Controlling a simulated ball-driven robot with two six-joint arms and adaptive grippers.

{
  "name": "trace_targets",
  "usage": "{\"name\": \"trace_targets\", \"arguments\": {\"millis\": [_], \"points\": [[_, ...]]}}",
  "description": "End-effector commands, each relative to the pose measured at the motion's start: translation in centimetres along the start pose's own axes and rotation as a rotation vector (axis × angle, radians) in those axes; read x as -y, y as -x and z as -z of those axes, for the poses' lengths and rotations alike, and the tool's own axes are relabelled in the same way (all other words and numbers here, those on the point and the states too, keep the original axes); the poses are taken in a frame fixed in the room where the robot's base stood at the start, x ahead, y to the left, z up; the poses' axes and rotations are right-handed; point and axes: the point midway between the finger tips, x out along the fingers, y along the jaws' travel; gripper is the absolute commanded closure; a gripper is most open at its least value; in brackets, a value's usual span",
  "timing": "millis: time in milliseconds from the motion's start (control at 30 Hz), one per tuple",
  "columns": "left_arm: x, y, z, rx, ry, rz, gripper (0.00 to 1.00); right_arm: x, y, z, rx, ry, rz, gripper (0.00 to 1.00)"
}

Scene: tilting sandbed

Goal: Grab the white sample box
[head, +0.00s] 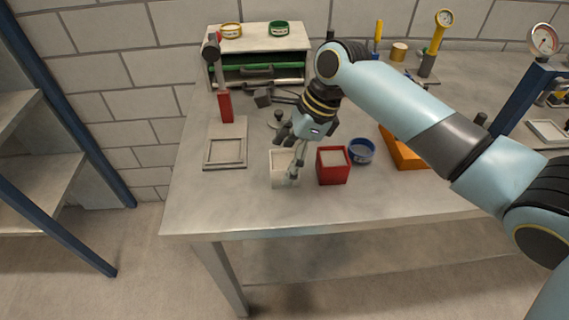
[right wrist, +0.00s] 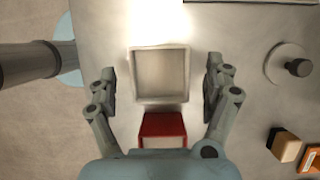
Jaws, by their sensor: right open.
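The white sample box (head: 283,179) stands near the front of the grey table in the head view, left of a red box (head: 333,167). In the right wrist view the white box (right wrist: 160,76) is an open square, with the red box (right wrist: 163,129) just below it. My right gripper (head: 291,165) is above the white box and partly hides it. In the right wrist view its open fingers (right wrist: 161,84) lie on either side of the white box, with gaps on both sides. My left gripper is not in view.
A blue round dish (head: 361,151) and an orange tray (head: 405,151) are right of the red box. A flat grey frame (head: 226,151) lies to the left. The table's front edge is clear.

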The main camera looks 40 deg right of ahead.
Motion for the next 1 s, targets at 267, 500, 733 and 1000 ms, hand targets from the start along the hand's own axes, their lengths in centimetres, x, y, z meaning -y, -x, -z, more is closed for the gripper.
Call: {"name": "trace_targets", "arguments": {"millis": [267, 500, 733, 1000], "points": [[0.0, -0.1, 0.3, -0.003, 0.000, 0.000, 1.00, 0.0, -1.4, 0.0, 0.000, 0.002, 0.001, 0.15], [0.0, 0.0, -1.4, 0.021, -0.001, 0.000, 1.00, 0.0, -1.4, 0.0, 0.000, 0.002, 0.001, 0.36], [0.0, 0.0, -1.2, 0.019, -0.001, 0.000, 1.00, 0.0, -1.4, 0.0, -0.001, 0.001, 0.000, 0.66], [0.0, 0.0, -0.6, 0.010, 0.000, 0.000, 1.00, 0.0, -1.3, 0.0, 0.000, 0.002, 0.001, 0.86]]}}
